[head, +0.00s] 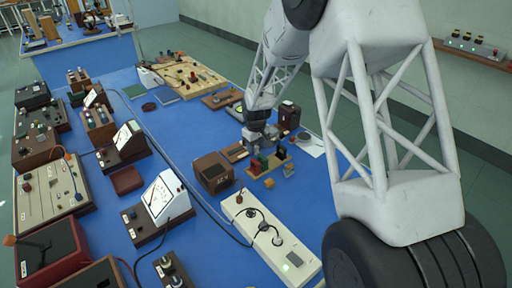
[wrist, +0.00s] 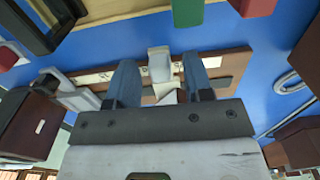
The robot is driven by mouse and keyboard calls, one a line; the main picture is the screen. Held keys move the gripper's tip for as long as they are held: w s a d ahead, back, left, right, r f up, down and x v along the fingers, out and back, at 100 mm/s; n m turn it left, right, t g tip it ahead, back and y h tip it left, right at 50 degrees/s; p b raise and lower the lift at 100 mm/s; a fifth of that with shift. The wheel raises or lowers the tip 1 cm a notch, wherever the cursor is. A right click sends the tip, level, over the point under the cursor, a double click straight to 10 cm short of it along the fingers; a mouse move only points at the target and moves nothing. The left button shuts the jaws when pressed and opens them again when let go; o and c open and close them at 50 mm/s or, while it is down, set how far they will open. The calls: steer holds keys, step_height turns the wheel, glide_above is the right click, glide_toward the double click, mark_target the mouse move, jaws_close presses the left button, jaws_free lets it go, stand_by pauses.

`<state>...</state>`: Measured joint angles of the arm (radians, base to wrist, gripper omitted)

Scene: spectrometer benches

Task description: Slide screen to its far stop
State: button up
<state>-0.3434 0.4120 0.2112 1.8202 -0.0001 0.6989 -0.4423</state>
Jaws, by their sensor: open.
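In the wrist view, a brown wooden rail (wrist: 232,64) with a pale strip along it runs across the blue bench top. A small light-grey upright piece (wrist: 159,63), which looks like the screen, stands on the rail. My gripper (wrist: 161,78) is open, with one blue finger on each side of this piece; I cannot tell whether either finger touches it. In the head view, my gripper (head: 257,138) is low over the bench beside the wooden rail (head: 235,153). The screen is hidden there behind my gripper and arm.
A wooden stand with green and red blocks (head: 266,163) is close in front of my gripper. A brown box (head: 212,172) stands to its left, and a dark brown box (head: 289,114) to its right. A long white unit (head: 270,235) lies nearer. Blue bench top (head: 178,128) is clear to the left.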

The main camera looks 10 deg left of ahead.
steer(key=shift+f, duration=0.2)
jaws_close()
stand_by(0.3)
steer(key=shift+s+a, duration=2.15)
steer(key=shift+s, duration=0.05)
steer(key=shift+c, duration=1.4)
jaws_free()
steer(key=shift+a, duration=0.1)
steer(key=shift+o, duration=1.4)
